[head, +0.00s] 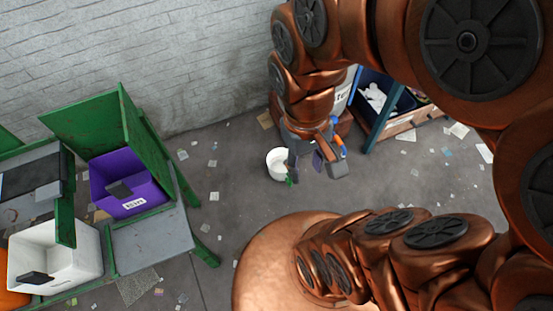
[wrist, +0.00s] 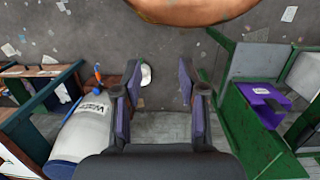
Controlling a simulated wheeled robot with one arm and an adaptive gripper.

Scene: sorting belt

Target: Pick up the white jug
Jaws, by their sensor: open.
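A white, round, open-topped vessel, which I take as the white jug (head: 277,163), shows just left of my gripper (head: 313,165) in the head view, against the grey floor. The gripper's left finger covers part of its right side. In the wrist view a piece of the white jug (wrist: 146,74) shows beside the left finger, which hides the rest. I cannot tell whether the left finger touches the jug.
A large white waste barrel (wrist: 82,132) stands left of the gripper in the wrist view. A green-framed stand with a purple bin (head: 128,180) and a white bin (head: 55,258) is at the left in the head view. Blue-framed shelving (head: 378,125) stands behind. Paper scraps litter the floor.

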